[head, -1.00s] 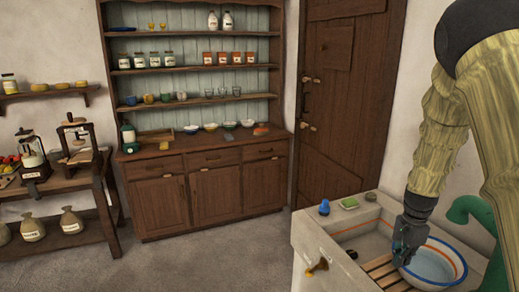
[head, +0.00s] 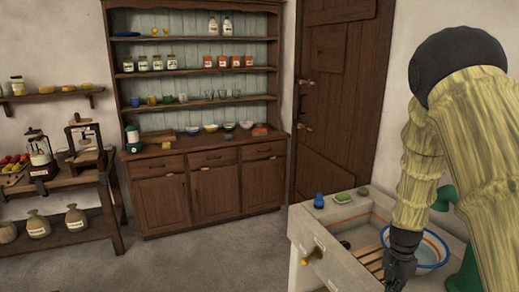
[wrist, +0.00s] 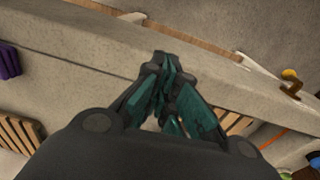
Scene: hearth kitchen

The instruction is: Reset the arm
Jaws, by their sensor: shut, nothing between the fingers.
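My gripper (head: 399,275) hangs low over the stone sink, at the near left of the white bowl with blue and orange rims (head: 433,252). It hides part of the wooden slatted rack (head: 371,262). In the wrist view my gripper (wrist: 163,62) has its dark teal fingers drawn together, with nothing held between them. Behind the fingers runs the pale stone edge of the sink (wrist: 85,45). My arm comes down from the upper right of the head view, bent at its dark joint.
On the sink's back ledge stand a blue item (head: 319,200) and a green sponge-like block (head: 342,197). A dresser (head: 205,190) stands at the back wall. The floor (head: 190,262) before it is clear.

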